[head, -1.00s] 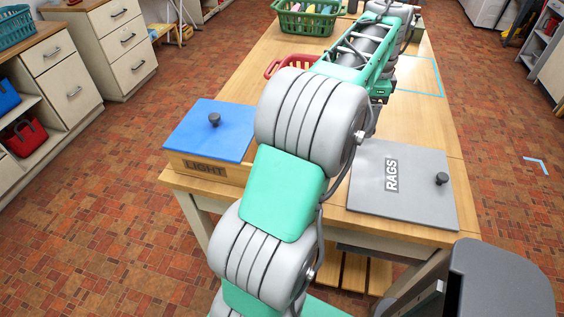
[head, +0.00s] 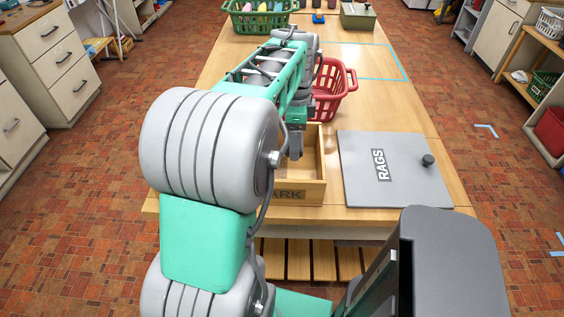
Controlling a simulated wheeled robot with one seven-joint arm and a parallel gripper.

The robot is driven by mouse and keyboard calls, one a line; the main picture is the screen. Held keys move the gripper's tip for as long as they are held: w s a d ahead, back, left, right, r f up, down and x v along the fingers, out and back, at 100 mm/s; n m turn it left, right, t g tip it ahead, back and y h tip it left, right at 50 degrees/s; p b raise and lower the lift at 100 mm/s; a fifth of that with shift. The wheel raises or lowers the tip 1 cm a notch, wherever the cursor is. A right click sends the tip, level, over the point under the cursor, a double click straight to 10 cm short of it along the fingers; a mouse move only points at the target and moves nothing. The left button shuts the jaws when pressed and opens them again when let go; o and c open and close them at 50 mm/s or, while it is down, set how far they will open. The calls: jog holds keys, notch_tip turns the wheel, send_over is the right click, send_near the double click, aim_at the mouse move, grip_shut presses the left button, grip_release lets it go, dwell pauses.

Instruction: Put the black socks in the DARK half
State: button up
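An open wooden box (head: 313,186) sits at the near edge of the table. The visible part of its front label reads "ARK"; its left side is hidden behind my arm. Inside it I see bare wood in the part that shows. My gripper (head: 295,148) points down over this open half, near its back. My own arm partly covers it, and whether the fingers are open or shut does not show. I see no black socks in this view; whether the gripper holds any cannot be made out.
A red basket (head: 344,88) stands just behind the box. A grey lid marked RAGS (head: 392,172) with a dark knob lies to the right. A green basket (head: 240,22) with coloured items and a green-grey box (head: 358,17) are at the far end. The table's right middle is clear.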

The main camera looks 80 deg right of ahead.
aim_at(284, 143)
jog(key=f, duration=0.2)
jog(key=w+a+f, duration=0.1)
jog(key=f, duration=0.1)
jog(key=w+a+f, duration=0.1)
jog(key=f, duration=0.1)
jog(key=shift+w+a+f, duration=0.15)
jog(key=shift+a+f, duration=0.1)
jog(key=shift+f, duration=0.45)
jog(key=shift+f, duration=0.2)
jog(key=o, duration=1.4)
jog(key=shift+r, duration=0.1)
notch_tip(284, 143, up, 12)
jog(key=shift+r, duration=0.15)
